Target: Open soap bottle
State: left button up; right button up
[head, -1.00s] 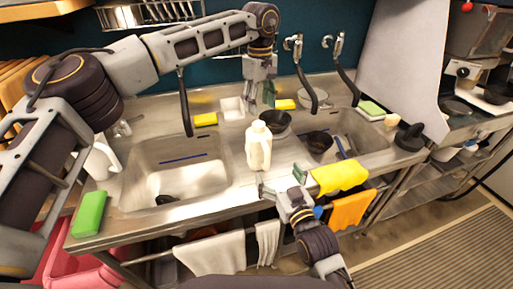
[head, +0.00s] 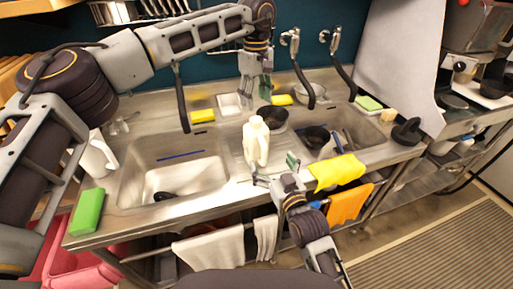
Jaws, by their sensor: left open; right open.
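The soap bottle is a cream-white bottle (head: 257,146) with a handle and a cap on top. It stands upright on the steel counter between the two sinks. My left gripper (head: 256,98) is open and empty, pointing down behind and above the bottle, apart from its cap. My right gripper (head: 274,172) is open and empty, low at the counter's front edge, just in front of and slightly right of the bottle's base. I cannot tell whether its fingertips touch the bottle.
Dark bowls (head: 273,119) stand close behind the bottle. The left sink (head: 176,178) is mostly empty. A yellow cloth (head: 337,172) hangs over the front edge at right. A green block (head: 88,211) lies at the left corner. Black faucet hoses hang at the back.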

aim_at(259, 141)
jog(key=shift+x, duration=5.5)
jog(key=shift+f, duration=0.1)
jog(key=shift+c, duration=0.2)
jog(key=c, duration=1.7)
pick_arm(q)
jog(key=shift+f, duration=0.25)
pick_arm(e)
jog(key=c, duration=0.3)
pick_arm(q)
jog(key=m, duration=0.3)
jog(key=shift+d+r+m, duration=0.1)
jog(key=shift+r+m, duration=0.15)
jog(key=shift+m, duration=0.05)
jog(key=m, duration=0.5)
jog(key=shift+m, duration=0.3)
jog(key=shift+f, duration=0.1)
